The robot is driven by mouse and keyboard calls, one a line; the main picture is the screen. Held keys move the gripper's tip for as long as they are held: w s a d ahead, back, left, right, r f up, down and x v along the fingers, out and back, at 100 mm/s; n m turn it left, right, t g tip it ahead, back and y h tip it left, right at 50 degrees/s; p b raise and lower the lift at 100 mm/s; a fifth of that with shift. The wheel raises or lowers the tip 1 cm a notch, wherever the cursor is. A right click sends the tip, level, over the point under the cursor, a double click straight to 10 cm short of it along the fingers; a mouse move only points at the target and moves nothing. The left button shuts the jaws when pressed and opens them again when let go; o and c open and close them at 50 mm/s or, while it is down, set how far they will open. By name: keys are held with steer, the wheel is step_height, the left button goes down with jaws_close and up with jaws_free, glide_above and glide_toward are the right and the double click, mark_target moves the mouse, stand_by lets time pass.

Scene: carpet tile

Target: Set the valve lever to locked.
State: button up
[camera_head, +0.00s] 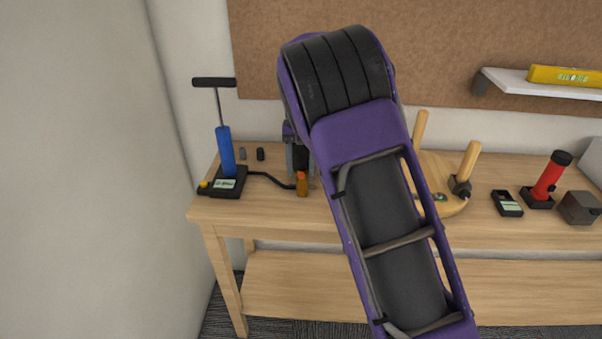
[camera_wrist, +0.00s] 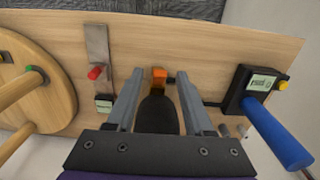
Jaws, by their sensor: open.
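My gripper (camera_wrist: 158,95) is open and points down at the table. Its two grey fingers stand on either side of a dark, rounded upright shape (camera_wrist: 157,112). An orange piece (camera_wrist: 159,78) sits at the far end of that shape, just past the fingertips. The orange piece also shows in the head view (camera_head: 302,186), where a black hose runs to it. The dark shape and orange piece may be the valve lever, but I cannot be sure, and no locked mark is readable. Contact between fingers and dark shape cannot be told.
A blue pump (camera_head: 226,150) stands left on the workbench (camera_head: 270,218). A metal strip (camera_wrist: 98,45) with a red knob (camera_wrist: 95,73) lies beside my gripper. A round wooden board (camera_wrist: 52,100) with wooden handles is farther along. A red cylinder (camera_head: 548,178) stands right.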

steer(key=shift+f, duration=0.9)
steer(key=shift+c, duration=0.3)
jaws_close()
